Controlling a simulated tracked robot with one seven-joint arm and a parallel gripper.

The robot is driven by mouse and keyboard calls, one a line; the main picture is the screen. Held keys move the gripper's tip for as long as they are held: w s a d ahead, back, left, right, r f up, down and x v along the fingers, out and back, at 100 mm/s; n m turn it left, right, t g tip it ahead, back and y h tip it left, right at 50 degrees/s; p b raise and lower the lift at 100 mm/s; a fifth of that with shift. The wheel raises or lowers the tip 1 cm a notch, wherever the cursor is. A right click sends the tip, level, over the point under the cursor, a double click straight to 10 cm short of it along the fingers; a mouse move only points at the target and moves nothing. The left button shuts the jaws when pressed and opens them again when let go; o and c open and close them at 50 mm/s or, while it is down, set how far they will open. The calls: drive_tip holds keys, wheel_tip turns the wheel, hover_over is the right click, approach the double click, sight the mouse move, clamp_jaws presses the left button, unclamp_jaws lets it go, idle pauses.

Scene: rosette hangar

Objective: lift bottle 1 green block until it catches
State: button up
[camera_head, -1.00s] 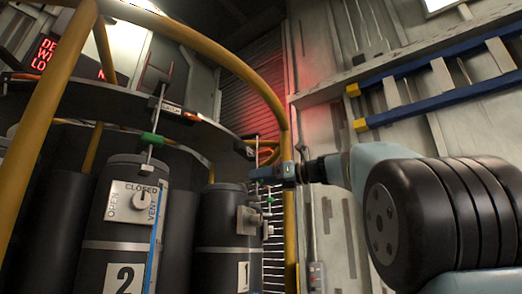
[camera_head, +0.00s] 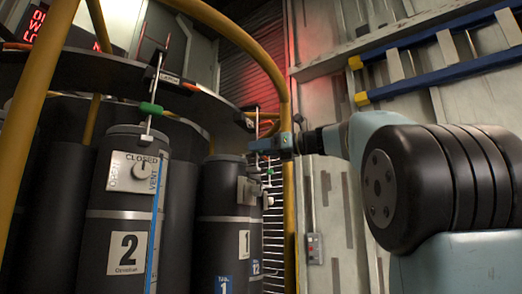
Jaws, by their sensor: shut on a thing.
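Bottle 1 (camera_head: 215,215) is a dark cylinder with a white "1" plate, standing upright right of bottle 2. My gripper (camera_head: 253,148) is at the end of my arm just above the top right of bottle 1. Its jaws are shut on the small green block of bottle 1, which they largely hide.
A yellow tubular hoop (camera_head: 285,150) curves close behind my gripper. A dark curved rack plate (camera_head: 110,75) runs above the bottles. A blue rail (camera_head: 420,80) is on the right wall. Another bottle, marked 12 (camera_head: 255,267), shows partly behind bottle 1.

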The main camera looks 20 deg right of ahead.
drive_tip(key=c, duration=0.4)
drive_tip(key=shift+o, duration=0.2)
wheel_tip(320, 180, up, 9)
drive_tip(key=shift+r, duration=0.15)
idle(1.6)
drive_tip(key=o, duration=1.2)
drive_tip(key=shift+d, duration=0.1)
drive_tip(key=shift+v, duration=4.45)
